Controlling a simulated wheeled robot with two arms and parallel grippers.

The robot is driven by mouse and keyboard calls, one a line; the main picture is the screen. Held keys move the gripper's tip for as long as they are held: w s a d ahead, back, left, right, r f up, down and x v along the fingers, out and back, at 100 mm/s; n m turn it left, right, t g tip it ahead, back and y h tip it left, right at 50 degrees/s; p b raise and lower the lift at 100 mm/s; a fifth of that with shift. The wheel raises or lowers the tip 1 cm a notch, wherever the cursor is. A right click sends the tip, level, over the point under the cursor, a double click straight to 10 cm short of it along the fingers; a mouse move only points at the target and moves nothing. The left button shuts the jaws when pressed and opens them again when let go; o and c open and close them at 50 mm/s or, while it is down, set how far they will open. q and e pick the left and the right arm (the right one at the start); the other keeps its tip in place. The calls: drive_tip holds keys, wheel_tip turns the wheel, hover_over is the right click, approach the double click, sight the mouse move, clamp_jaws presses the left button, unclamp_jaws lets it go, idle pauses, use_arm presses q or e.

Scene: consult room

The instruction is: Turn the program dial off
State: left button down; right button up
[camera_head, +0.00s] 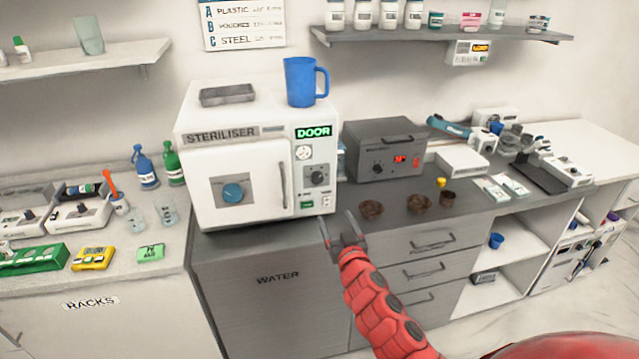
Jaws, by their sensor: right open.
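The white steriliser (235,165) stands on the grey counter, its door closed. Its program dial (318,175) is a dark round knob on the right-hand panel, below a small round gauge (303,153) and a lit green display (313,133) reading DOOR. The dial's exact setting is too small to read. My right gripper (338,229) is open and empty, in front of the counter, below and apart from the dial. My left gripper is not in view.
A blue mug (301,82) and a grey tray (227,95) stand on top of the steriliser. A dark grey box (384,150) with a red display stands to its right. Bottles (146,170) stand to the left.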

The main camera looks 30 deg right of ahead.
drive_tip(key=p, duration=0.4)
approach(318, 180)
drive_tip(key=x, duration=0.4)
drive_tip(key=shift+w+d+r, duration=0.1)
drive_tip(key=shift+d+r, duration=0.05)
drive_tip(key=shift+d, duration=0.05)
drive_tip(key=shift+w, duration=0.35)
drive_tip(key=shift+x, duration=1.1)
drive_tip(key=shift+w+f, duration=0.25)
drive_tip(key=shift+w, duration=0.35)
clamp_jaws()
